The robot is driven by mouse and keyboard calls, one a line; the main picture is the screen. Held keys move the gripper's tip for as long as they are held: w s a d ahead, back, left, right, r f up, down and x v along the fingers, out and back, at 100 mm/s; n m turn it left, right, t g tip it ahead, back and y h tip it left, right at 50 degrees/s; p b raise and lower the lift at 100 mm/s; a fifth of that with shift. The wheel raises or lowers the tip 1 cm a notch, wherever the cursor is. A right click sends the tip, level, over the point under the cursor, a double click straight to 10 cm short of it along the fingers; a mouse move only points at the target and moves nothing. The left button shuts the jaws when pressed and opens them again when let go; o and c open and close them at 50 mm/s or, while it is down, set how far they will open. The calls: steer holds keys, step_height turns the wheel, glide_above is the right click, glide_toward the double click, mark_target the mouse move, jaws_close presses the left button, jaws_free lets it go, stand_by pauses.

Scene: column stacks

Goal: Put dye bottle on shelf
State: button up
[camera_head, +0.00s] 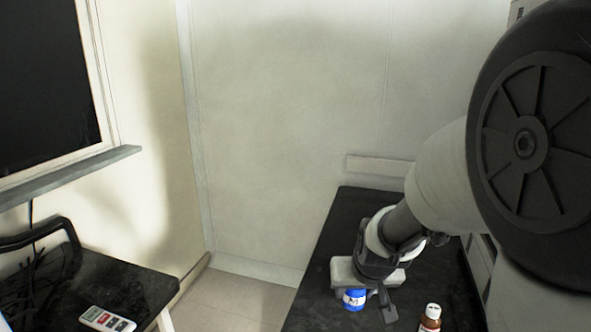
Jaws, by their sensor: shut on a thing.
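My gripper (369,291) is over the black table top at the lower middle of the head view. It is shut on a small blue bottle (354,300) with a pale label. The gripper hides the top of this bottle, and I cannot tell whether its base touches the table. A brown bottle (430,319) with a white cap stands to the right of the gripper, apart from it. I cannot read either label, so I cannot tell which is the dye bottle. No clear shelf shows.
The black table (352,215) is bare behind my gripper. A low pale ledge (378,165) is on the back wall. At left, a second dark table (97,283) holds a white remote-like device (107,319), beside a black chair (40,240). A grey sill (70,178) runs above.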

steer(key=shift+v, duration=0.9)
steer(key=r+p, duration=0.3)
steer(key=p, duration=0.1)
steer(key=w+r+p, duration=0.1)
steer(key=r+p, duration=0.2)
steer(key=p, duration=0.2)
steer(key=w+r+p, duration=0.1)
steer(key=r+p, duration=0.2)
steer(key=p, duration=0.2)
steer(key=shift+r, duration=0.25)
steer(key=shift+w+d+r+p, duration=0.1)
steer(key=shift+r+p, duration=0.15)
steer(key=shift+p, duration=0.25)
steer(key=shift+f, duration=0.1)
